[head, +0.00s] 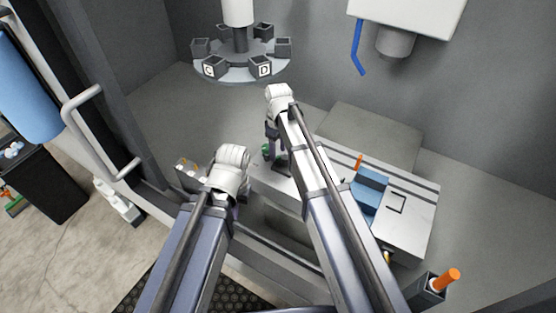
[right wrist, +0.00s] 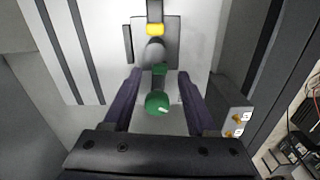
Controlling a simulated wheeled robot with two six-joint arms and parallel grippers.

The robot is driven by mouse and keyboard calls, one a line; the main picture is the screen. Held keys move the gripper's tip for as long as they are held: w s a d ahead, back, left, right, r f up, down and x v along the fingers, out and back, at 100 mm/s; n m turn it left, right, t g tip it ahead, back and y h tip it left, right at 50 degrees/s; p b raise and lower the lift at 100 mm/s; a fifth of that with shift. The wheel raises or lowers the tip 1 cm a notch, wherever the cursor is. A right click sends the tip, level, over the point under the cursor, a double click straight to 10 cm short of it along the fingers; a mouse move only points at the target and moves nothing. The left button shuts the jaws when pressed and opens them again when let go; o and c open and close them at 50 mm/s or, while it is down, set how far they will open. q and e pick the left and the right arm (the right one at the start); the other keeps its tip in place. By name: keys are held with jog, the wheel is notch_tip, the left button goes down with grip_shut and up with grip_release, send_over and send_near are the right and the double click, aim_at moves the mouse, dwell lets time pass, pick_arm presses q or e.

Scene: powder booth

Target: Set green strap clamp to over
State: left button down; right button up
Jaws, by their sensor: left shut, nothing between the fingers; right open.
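The green strap clamp shows in the right wrist view as a round green knob (right wrist: 157,103) with a small white mark, and a smaller green piece (right wrist: 160,69) above it. That piece is beside a grey rounded part (right wrist: 155,50) on a dark holder. The clamp's green also shows in the head view (head: 266,152), partly hidden by my right arm. My right gripper (right wrist: 160,82) is open, with its dark fingers on either side of the green knob; I cannot tell whether they touch it. My left gripper (head: 242,192) is shut and empty, its tips mostly hidden under its wrist.
A yellow piece (right wrist: 155,30) is at the holder's far end. A blue block (head: 369,186) and an orange-topped dark holder (head: 430,288) are to the right. A round carousel (head: 240,74) with lettered boxes hangs behind. The booth floor at far right is clear.

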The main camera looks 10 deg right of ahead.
notch_tip(320, 180, down, 2)
jog(key=shift+f+b, duration=0.2)
jog(key=shift+b, duration=0.5)
grip_shut()
